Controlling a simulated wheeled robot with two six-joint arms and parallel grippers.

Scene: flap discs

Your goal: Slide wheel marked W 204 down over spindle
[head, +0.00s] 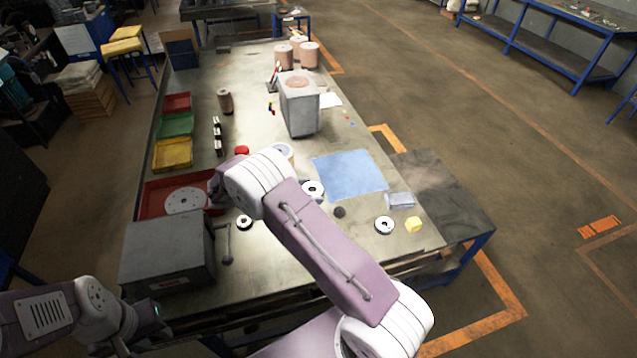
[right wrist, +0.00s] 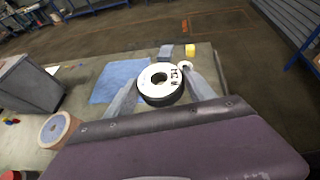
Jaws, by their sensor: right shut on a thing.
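My right gripper (right wrist: 162,92) is shut on a white-faced wheel with a dark rim (right wrist: 160,84), with one finger on each side. Dark characters are printed on its face, but I cannot read them surely. In the head view this wheel (head: 313,190) shows just right of my right arm, left of the blue mat; the fingers are mostly hidden there. Other white wheels lie on the table, one near the front (head: 244,222) and one at the right (head: 384,225). I cannot pick out the spindle with certainty. My left gripper (head: 152,318) is low at the left, its jaws unclear.
A blue mat (head: 350,175), a small dark round piece (head: 340,212), a grey block (head: 400,200) and a yellow cube (head: 414,224) lie at the right. A red tray (head: 150,203) holds a large pale disc.

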